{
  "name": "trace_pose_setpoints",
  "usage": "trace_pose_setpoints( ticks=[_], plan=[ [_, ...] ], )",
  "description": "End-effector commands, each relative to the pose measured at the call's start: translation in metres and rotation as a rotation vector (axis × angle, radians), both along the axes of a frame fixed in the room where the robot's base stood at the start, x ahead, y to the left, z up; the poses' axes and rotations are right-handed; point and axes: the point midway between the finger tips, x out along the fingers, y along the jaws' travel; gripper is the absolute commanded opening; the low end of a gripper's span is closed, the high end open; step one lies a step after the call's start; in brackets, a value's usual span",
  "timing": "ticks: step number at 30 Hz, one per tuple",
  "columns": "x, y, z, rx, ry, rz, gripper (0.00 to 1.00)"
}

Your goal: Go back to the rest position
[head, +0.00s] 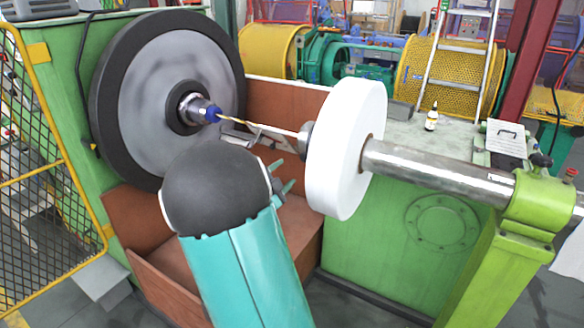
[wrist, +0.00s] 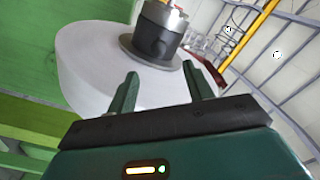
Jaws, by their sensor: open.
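My gripper (wrist: 160,90) is open, with its two green fingers apart and nothing between them in the wrist view. In the head view its fingertips (head: 285,178) show just right of my dark arm joint, which hides the rest of it. The white disc (head: 340,150) on the steel shaft (head: 440,172) stands to the right of the fingers. In the wrist view the white disc (wrist: 95,65) and its metal hub (wrist: 160,30) lie beyond the fingers. I cannot tell how close the fingers are to the disc, but no contact shows.
A large dark-rimmed wheel (head: 110,90) stands left, with a thin rod (head: 260,125) running from its blue-collared hub toward the disc. A brown trough (head: 160,285) lies below. A green stand (head: 490,280) holds the shaft at right. A yellow mesh guard (head: 45,180) is at left.

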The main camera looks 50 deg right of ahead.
Motion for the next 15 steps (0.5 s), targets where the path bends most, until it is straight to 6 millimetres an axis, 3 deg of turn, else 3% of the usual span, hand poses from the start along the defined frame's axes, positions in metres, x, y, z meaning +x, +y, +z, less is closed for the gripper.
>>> trace_pose_setpoints(
  ticks=[5, 15],
  plan=[
    [-0.0025, 0.0146, 0.0003, 0.000, 0.000, 0.000, 0.51],
    [-0.0028, 0.0155, 0.0001, 0.000, 0.001, 0.000, 0.51]
  ],
)
